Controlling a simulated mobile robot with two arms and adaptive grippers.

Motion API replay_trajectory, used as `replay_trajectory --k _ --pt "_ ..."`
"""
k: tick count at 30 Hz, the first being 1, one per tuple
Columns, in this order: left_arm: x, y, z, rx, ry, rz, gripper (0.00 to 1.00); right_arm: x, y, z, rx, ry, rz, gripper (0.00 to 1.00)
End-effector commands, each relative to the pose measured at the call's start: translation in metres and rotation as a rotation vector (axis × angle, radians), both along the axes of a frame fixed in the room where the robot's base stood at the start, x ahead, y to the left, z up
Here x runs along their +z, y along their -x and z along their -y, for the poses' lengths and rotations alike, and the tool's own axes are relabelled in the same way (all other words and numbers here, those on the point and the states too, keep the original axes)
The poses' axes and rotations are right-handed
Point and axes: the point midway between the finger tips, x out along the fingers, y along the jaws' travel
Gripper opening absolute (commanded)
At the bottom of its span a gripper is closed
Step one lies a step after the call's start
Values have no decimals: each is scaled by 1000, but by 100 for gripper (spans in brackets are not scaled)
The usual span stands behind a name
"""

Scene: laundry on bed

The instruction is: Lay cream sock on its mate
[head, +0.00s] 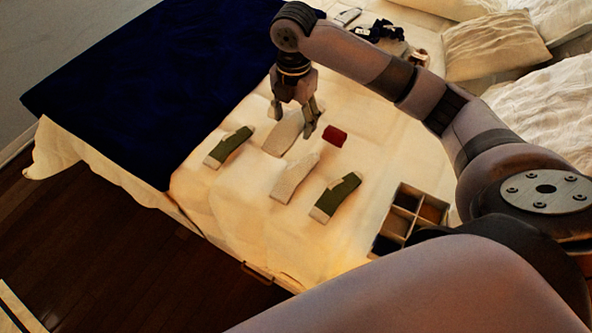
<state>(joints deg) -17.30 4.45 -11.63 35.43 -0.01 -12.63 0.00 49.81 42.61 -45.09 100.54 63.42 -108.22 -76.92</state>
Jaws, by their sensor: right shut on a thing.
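My right gripper (294,117) points down over the bed, its fingers on either side of a cream sock (283,138) and shut on it. The fingers hide part of that sock. I cannot tell whether it is lifted clear of the sheet. A second cream sock (295,178) lies flat on the bed just nearer to me, apart from the fingers. My left gripper is not in view.
Two green-and-cream socks (229,147) (337,197) lie either side of the cream ones. A red folded cloth (335,135) lies right of the gripper. A divided box (399,212) stands at right. A navy blanket (150,90) covers the left; pillows (495,45) lie top right.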

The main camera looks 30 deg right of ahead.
Motion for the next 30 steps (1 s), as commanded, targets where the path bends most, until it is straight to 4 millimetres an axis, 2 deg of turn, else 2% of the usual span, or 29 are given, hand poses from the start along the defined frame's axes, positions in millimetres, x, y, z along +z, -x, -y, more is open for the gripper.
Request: replay_trajectory --k 5,15,18,24,30 --pt "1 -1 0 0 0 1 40 -37 2 0 7 2 -8 41" --pt "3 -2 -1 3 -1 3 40 -126 1 0 6 1 -5 41" --pt "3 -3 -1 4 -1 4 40 -143 1 0 6 1 -3 41" --pt "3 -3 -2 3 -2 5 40 -159 1 0 7 1 -2 41" --pt "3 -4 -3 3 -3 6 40 -189 1 0 7 1 -3 41"
